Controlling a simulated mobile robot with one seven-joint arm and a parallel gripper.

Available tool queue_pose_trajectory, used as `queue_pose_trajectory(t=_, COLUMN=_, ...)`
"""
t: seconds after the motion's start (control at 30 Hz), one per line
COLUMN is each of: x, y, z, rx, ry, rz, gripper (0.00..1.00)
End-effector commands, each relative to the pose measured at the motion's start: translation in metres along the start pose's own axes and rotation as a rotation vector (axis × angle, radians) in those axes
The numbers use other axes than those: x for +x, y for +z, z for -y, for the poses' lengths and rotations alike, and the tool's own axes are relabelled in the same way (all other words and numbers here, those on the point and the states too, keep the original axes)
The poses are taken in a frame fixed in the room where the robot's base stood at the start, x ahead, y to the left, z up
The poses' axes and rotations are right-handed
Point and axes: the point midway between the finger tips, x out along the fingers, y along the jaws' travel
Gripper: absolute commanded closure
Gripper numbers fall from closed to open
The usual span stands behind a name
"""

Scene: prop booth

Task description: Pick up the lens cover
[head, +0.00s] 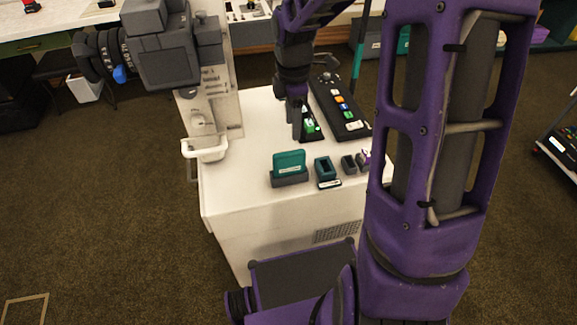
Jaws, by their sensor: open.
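I cannot pick out the lens cover with certainty. A dark camera (165,60) stands on a pale stand at upper left, its ringed lens (100,55) facing left, with a small blue part (120,74) below the lens. My gripper (298,130) points down over the back of the white cart (240,185), seen nearly edge-on. It is open, and no held thing shows. A small black item with a green patch (311,125) lies just right of the fingers, partly hidden by them. I cannot tell whether they touch.
Along the cart's front stand a teal block in a dark holder (289,168), a teal open box (324,168), a small dark block (348,164) and a purple item (364,158), partly hidden by my arm. A black panel with coloured buttons (341,108) lies behind. The cart's front left is clear.

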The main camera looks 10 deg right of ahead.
Motion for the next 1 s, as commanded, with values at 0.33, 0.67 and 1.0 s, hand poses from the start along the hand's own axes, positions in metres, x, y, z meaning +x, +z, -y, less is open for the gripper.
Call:
queue_pose_trajectory(t=0.33, x=0.059, y=0.000, z=-0.001, rx=0.000, ry=0.001, rz=0.000, gripper=0.43)
queue_pose_trajectory(t=0.67, x=0.094, y=-0.003, z=-0.001, rx=0.000, ry=-0.002, rz=0.000, gripper=0.43)
queue_pose_trajectory(t=1.0, x=0.114, y=-0.003, z=-0.001, rx=0.003, ry=0.003, rz=0.001, gripper=0.43)
